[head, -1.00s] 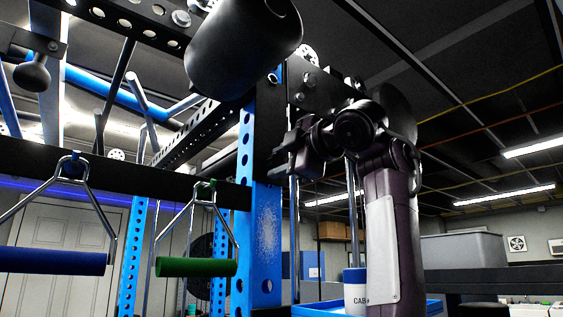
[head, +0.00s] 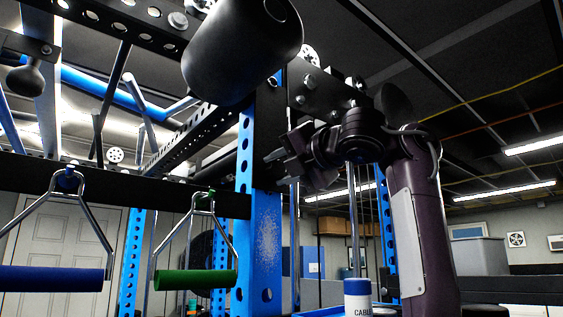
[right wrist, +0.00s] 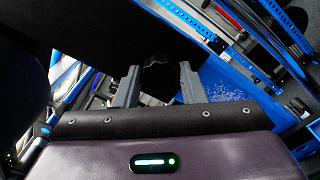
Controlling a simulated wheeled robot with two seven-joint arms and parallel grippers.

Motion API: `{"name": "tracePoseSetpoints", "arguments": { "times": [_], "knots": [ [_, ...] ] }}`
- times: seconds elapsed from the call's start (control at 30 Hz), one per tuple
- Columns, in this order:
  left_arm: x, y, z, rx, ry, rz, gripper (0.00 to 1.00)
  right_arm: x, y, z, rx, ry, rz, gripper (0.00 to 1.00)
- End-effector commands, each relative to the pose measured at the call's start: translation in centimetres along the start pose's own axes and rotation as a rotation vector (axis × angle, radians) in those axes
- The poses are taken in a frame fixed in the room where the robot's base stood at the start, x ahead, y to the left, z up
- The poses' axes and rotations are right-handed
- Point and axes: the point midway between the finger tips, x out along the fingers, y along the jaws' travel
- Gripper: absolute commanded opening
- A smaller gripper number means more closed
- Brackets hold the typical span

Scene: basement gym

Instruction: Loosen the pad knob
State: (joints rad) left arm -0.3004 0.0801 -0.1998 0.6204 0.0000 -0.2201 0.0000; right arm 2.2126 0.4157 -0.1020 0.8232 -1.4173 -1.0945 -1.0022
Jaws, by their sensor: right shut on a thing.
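The black cylindrical pad (head: 243,48) hangs at the top centre of the head view, in front of the blue upright (head: 259,230). My right gripper (head: 284,154) is below and to the right of the pad, close to the dark part of the upright. In the right wrist view my right gripper (right wrist: 157,80) has its two grey fingers either side of a small dark thing, which I take to be the pad knob (right wrist: 157,76). It is shut on it. In the head view the knob cannot be made out against the dark gripper and frame. My left gripper is not in view.
A blue handle (head: 50,279) and a green handle (head: 195,280) hang from the black crossbar (head: 140,190) at left. A black ball (head: 29,79) is at far left. A white container (head: 357,296) with a blue lid stands below my right arm.

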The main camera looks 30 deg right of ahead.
Motion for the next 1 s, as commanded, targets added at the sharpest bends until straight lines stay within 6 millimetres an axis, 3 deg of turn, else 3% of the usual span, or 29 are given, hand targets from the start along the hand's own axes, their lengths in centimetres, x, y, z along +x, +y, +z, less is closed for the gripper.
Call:
{"name": "tracePoseSetpoints", "arguments": {
  "times": [0.3, 0.87, 0.9, 1.0],
  "knots": [
    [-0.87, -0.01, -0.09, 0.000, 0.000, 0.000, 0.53, 0.22, -0.24, -0.20, -0.130, 0.005, -0.007, 0.14],
    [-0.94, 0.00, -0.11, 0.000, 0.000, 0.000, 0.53, 0.28, -0.36, -0.31, -0.156, 0.007, -0.007, 0.14],
    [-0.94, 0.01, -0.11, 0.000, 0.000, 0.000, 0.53, 0.28, -0.36, -0.31, -0.156, 0.007, -0.007, 0.42],
    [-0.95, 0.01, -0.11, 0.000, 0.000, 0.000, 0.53, 0.23, -0.30, -0.26, -0.154, 0.005, -0.006, 0.55]
  ]
}}
